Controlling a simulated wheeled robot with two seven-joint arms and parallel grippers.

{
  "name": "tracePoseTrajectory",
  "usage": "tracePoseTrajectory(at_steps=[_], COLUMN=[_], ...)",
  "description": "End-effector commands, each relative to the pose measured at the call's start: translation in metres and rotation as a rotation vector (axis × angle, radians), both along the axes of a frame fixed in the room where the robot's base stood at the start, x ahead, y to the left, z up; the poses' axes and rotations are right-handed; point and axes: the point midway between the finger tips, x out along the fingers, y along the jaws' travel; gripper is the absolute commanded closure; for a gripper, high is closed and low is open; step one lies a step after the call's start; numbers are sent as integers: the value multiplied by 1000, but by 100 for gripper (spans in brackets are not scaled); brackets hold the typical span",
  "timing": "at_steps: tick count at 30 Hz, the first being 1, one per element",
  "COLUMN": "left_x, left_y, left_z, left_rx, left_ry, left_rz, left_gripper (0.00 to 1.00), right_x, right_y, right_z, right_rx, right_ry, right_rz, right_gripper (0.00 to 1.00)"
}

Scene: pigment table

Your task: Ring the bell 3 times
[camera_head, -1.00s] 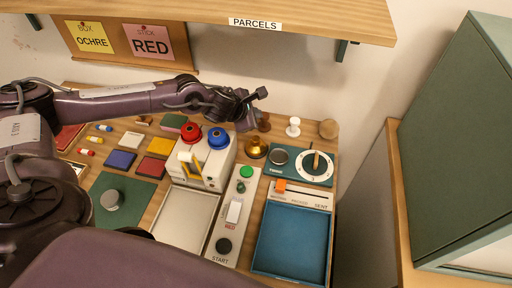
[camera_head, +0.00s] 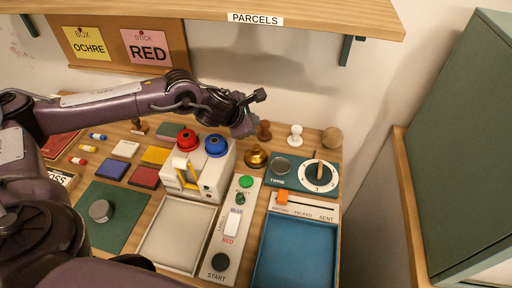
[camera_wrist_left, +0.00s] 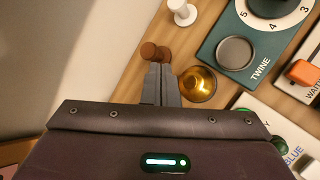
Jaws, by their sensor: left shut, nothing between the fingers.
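The bell is a small brass dome (camera_head: 256,157) on the wooden table, right of the device with red and blue knobs. It also shows in the left wrist view (camera_wrist_left: 198,84). My left gripper (camera_head: 243,130) hangs just behind and left of the bell in the head view. In the left wrist view its fingers (camera_wrist_left: 160,78) are together and empty, beside the bell's left side. I cannot tell their height above the table. My right gripper is not in view.
A brown-handled stamp (camera_wrist_left: 148,50) stands close to the left fingertips. The twine dial panel (camera_head: 300,174) lies right of the bell. The PARCELS shelf (camera_head: 300,14) overhangs the back.

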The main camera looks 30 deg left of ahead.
Motion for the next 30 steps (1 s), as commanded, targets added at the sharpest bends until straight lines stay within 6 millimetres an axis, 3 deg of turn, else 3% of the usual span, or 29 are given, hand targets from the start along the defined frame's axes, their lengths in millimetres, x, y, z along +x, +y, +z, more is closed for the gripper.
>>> tracePoseTrajectory(at_steps=[15,30], left_x=[0,0], left_y=[0,0], left_z=[-73,-78], left_rx=[0,0], left_ry=[-1,0], left_rz=[1,0], left_gripper=[100,100], right_x=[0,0], right_y=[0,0], right_z=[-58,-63], right_rx=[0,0], right_ry=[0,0], right_rz=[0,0], right_gripper=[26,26])
